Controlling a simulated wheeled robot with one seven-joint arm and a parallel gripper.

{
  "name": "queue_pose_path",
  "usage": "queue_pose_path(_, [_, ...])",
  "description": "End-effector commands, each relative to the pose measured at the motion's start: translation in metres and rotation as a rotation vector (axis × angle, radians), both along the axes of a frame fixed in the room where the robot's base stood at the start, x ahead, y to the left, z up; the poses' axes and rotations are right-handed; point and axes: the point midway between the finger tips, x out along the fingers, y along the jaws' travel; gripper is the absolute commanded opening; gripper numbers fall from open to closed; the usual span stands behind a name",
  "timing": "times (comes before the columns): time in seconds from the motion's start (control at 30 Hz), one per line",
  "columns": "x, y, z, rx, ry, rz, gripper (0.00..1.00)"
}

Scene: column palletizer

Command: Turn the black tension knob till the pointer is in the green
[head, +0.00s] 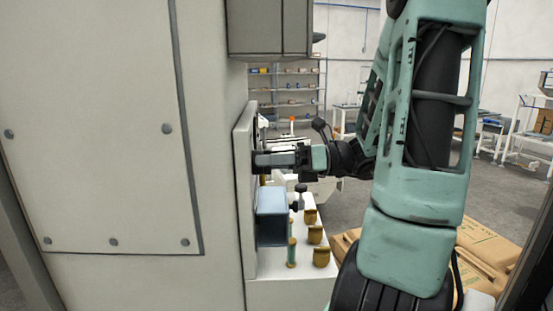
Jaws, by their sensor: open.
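My gripper (264,159) points left at a pale upright panel (246,220), with its fingertips close to or at the panel's face. Whether it touches anything there is hidden, and the gap between its fingers does not show from this side. A small black knob (300,189) shows just below my gripper, to the right of a blue-grey box (271,228) on the panel. I cannot tell whether this is the tension knob or whether another is hidden at my fingertips. The panel is seen nearly edge-on, so no pointer or green zone can be made out.
A large beige cabinet (110,120) fills the left, with a grey box (270,28) above the panel. Several brass-coloured pieces (321,257) and a green post (291,253) stand below my gripper. Cartons (488,245) lie at lower right. Shelves (290,90) stand far behind.

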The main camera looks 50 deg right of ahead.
Motion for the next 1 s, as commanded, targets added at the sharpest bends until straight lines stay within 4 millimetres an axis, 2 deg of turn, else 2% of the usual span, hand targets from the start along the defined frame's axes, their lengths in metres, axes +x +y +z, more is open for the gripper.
queue_pose_path(0.03, [-0.0004,-0.0007,0.0001,0.001,-0.001,0.0,0.67])
queue_pose_path(0.07, [-0.0005,-0.001,0.0,0.001,-0.001,0.0,0.62])
queue_pose_path(0.2, [-0.0003,0.0001,0.0004,0.001,-0.001,0.001,0.25])
queue_pose_path(0.23, [-0.0004,0.0005,0.0005,0.002,-0.002,0.002,0.22])
queue_pose_path(0.7, [0.0042,0.0039,0.0093,0.07,0.052,0.001,0.22])
queue_pose_path(1.0, [0.0041,0.0069,-0.0001,0.197,0.163,0.006,0.23])
